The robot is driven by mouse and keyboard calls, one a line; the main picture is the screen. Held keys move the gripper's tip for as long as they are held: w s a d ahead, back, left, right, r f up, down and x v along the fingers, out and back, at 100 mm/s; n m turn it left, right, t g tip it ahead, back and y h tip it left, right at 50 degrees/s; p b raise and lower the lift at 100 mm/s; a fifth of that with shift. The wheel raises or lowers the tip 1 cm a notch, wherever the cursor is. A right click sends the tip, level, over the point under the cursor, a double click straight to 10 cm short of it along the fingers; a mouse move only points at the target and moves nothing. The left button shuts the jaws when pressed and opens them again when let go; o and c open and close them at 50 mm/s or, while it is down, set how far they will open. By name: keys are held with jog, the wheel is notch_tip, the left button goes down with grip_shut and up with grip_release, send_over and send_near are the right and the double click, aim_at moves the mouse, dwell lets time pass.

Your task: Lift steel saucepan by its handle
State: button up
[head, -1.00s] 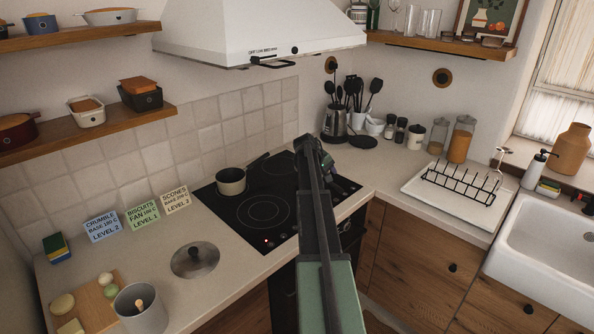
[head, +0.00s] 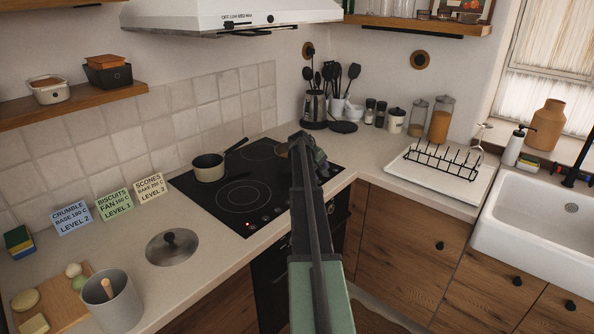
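The saucepan (head: 209,168) stands on the back left of the black hob (head: 262,226).
A steel lid (head: 172,248) lies on the counter left of the hob. A grey crock (head: 113,303) and a cutting board (head: 58,302) are at the front left. A range hood (head: 228,17) hangs above. A dish rack (head: 440,162) is right.

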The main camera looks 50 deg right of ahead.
jog(key=shift+r, duration=0.15)
grip_shut()
